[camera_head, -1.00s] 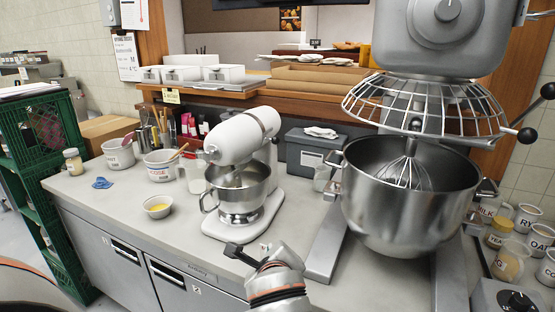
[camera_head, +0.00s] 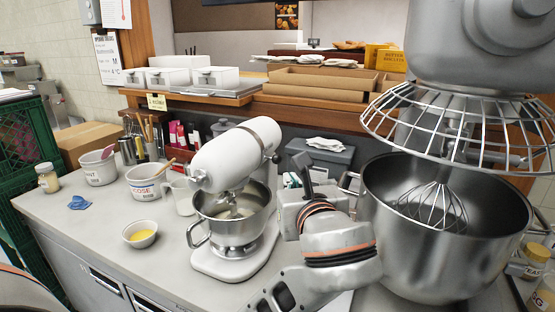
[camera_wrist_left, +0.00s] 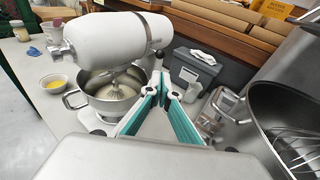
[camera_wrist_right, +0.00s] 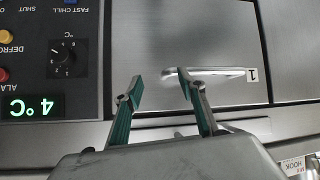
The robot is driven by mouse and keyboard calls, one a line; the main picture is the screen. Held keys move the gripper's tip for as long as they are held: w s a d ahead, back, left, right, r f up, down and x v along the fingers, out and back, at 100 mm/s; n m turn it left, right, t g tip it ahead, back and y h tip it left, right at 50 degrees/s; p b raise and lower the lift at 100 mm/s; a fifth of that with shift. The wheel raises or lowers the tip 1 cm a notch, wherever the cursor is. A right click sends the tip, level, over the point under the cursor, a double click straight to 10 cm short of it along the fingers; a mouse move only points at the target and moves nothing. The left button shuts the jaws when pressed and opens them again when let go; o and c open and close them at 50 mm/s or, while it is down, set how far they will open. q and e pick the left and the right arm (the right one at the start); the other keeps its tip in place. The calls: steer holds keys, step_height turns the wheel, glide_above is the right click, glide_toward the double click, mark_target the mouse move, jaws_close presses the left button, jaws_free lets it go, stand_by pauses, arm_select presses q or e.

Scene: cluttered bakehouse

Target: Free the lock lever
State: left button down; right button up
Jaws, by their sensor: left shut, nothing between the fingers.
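The white tilt-head stand mixer (camera_head: 237,153) stands on the counter with its steel bowl (camera_head: 233,218) under the head. A small dark-tipped lever or knob (camera_head: 275,158) sticks out at the right side of its neck; it also shows in the left wrist view (camera_wrist_left: 160,53). I cannot tell for sure that it is the lock lever. My left gripper (camera_head: 292,180) is right of the white mixer, near that knob and apart from it. Its teal fingers (camera_wrist_left: 162,88) are shut and empty. My right gripper (camera_wrist_right: 160,82) is open and empty before a steel door front (camera_wrist_right: 195,35).
A large steel mixer bowl (camera_head: 395,225) with a wire guard (camera_head: 460,125) stands close on the right. A grey lidded box (camera_head: 322,152) is behind my left gripper. A small bowl of yellow contents (camera_head: 140,234) is at left. A control panel (camera_wrist_right: 50,60) is near my right gripper.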

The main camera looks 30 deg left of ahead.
mark_target(277, 160)
steer(key=shift+s+d+f, duration=0.15)
steer(key=shift+s, duration=0.05)
arm_select(q)
steer(key=p+x, duration=0.1)
steer(key=x, duration=1.3)
arm_select(e)
steer(key=shift+s+d+f, duration=0.1)
steer(key=shift+s+d, duration=0.1)
steer(key=shift+d, duration=0.3)
arm_select(q)
steer(key=w, duration=0.3)
steer(key=shift+w, duration=0.3)
arm_select(e)
steer(key=shift+s, duration=0.15)
